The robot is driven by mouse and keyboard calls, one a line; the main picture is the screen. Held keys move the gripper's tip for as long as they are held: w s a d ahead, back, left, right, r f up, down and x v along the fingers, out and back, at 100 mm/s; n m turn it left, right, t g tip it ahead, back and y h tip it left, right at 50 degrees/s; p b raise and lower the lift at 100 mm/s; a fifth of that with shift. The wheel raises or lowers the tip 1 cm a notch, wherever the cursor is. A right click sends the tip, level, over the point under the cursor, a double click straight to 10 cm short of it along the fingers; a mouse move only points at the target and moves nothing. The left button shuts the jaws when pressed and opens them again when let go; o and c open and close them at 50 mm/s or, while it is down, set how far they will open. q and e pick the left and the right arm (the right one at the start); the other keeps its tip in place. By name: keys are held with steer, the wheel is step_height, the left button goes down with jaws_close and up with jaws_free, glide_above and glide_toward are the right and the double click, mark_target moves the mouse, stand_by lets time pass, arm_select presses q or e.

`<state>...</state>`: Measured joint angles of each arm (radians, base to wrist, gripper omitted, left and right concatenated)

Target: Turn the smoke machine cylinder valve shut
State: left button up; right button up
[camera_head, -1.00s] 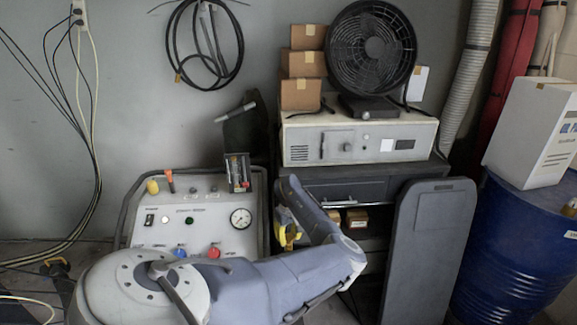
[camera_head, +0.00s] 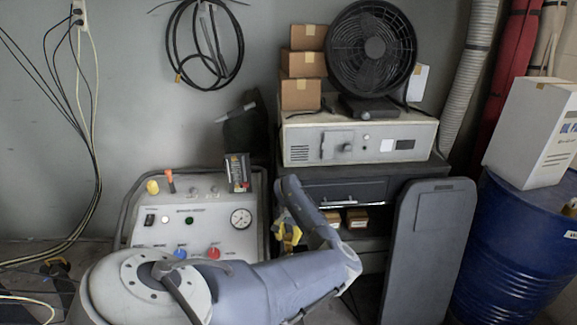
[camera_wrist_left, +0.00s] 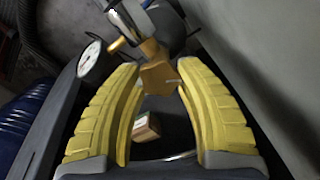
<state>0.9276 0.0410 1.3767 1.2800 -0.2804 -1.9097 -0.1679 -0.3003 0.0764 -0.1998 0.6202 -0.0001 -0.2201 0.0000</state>
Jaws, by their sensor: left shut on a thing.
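My left gripper (camera_head: 287,234) has yellow fingers and is in front of the dark cabinet, right of the grey control panel. The left wrist view shows the same gripper (camera_wrist_left: 160,88) with its fingertips closed around a brass-coloured valve part (camera_wrist_left: 157,72). A shiny metal piece (camera_wrist_left: 126,16) adjoins the brass part at the top of that view. A round white gauge (camera_wrist_left: 90,58) shows to its left; I cannot tell what it is mounted on. In the head view the valve and its cylinder are hidden behind my gripper and arm. My right gripper is not in view.
The grey control panel (camera_head: 207,213) has a gauge (camera_head: 241,219), a blue knob and a red knob (camera_head: 213,254). A dark upright board (camera_head: 428,250) leans right of the cabinet, beside a blue drum (camera_head: 515,250). Small boxes (camera_head: 357,217) sit on the cabinet shelf.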

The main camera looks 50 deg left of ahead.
arm_select(q)
steer(key=shift+m, duration=1.6)
steer(key=o, duration=1.3)
